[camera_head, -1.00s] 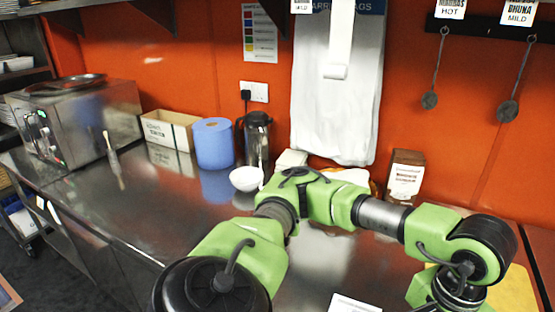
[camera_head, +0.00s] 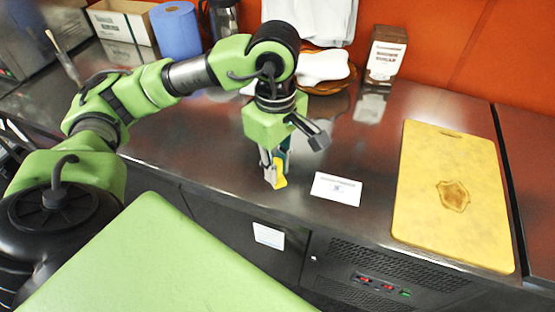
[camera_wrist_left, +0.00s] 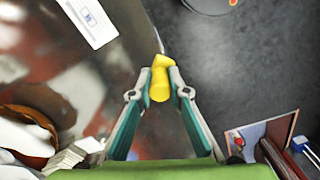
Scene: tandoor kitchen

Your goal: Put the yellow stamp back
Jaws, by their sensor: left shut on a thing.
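My left gripper (camera_head: 273,178) is shut on the yellow stamp (camera_head: 281,180) and points down near the front edge of the steel counter, left of the white card. In the left wrist view the yellow stamp (camera_wrist_left: 160,78) sits between the two fingertips (camera_wrist_left: 158,92), with the counter edge and dark floor behind it. The fingers hide part of it. A white card with a small printed mark (camera_head: 336,189) lies flat on the counter to the right of the gripper; it also shows in the left wrist view (camera_wrist_left: 88,18). My right gripper is not in view.
A yellow board (camera_head: 430,180) with a brown mark lies on the right. Behind are a brown sugar carton (camera_head: 386,54), a basket (camera_head: 328,88) with white cloth, a blue roll (camera_head: 176,30) and a cardboard box (camera_head: 124,22). Bare counter (camera_head: 370,130) lies between the card and the carton.

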